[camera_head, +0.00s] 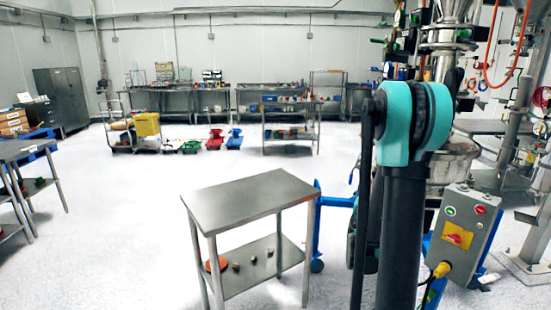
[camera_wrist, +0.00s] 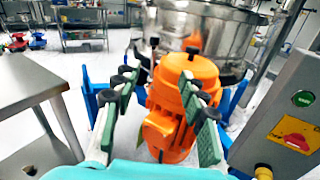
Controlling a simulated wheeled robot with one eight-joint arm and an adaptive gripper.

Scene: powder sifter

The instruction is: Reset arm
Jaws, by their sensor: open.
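My gripper (camera_wrist: 157,80) is open in the wrist view, its two green-padded fingers spread apart. An orange motor (camera_wrist: 188,78) shows between and beyond the fingers, under the steel sifter vessel (camera_wrist: 213,28). The fingers partly cover the motor, and I cannot tell how far they are from it. No held object shows between the pads. In the head view my arm, with its teal joint, stands in front of the steel sifter (camera_head: 450,165), and my gripper is hidden there.
A steel table (camera_head: 250,199) with a lower shelf stands left of my arm. A control box (camera_head: 463,230) with green and red buttons is at right; it also shows in the wrist view (camera_wrist: 290,115). Blue frame parts (camera_wrist: 90,95) surround the motor. Open floor lies at left.

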